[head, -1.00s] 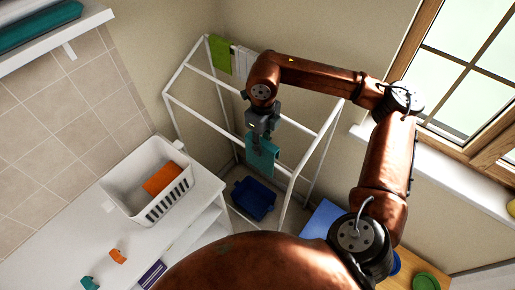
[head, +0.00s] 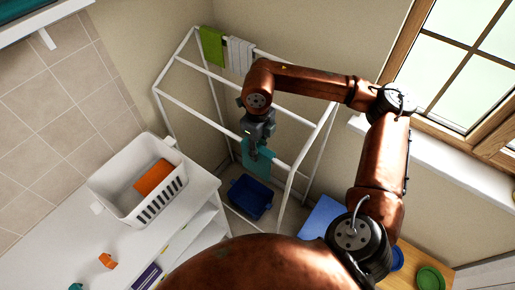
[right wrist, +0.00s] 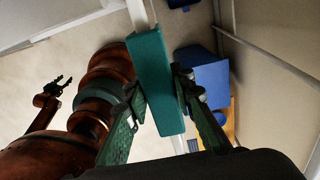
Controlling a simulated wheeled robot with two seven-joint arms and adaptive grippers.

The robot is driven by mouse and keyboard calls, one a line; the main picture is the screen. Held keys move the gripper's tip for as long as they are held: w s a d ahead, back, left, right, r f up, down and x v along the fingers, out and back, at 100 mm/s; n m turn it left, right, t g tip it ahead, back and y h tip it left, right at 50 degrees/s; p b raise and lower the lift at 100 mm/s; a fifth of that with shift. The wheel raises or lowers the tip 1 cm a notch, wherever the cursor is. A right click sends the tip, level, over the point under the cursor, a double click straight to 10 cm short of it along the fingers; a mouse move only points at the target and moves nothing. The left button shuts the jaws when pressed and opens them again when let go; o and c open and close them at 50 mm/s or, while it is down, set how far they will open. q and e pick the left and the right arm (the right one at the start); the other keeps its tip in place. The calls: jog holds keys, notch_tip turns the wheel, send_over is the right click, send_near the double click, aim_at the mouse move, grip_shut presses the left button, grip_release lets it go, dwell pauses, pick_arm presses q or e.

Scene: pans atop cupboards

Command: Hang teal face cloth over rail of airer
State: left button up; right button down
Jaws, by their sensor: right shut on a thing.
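The teal face cloth (head: 262,163) hangs from my right gripper (head: 255,150), which is shut on its upper part. It is at the front rail of the white airer (head: 200,112). In the right wrist view the cloth (right wrist: 156,85) lies between the two fingers of my right gripper (right wrist: 160,100), with a white rail (right wrist: 140,14) running behind it. The cloth covers part of the rail; I cannot tell whether it touches it. My left gripper (right wrist: 62,86) shows small in the right wrist view, open and empty, away from the airer.
A green cloth (head: 211,46) and a whitish cloth (head: 238,55) hang on the airer's back rail. A blue tub (head: 250,197) stands below. A white basket (head: 120,190) with an orange item (head: 153,177) sits on the left counter. A window (head: 460,60) is at right.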

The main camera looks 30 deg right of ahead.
dwell(0.3)
jog(key=c, duration=1.6)
grip_release()
notch_tip(320, 180, up, 12)
jog(key=shift+f, duration=0.1)
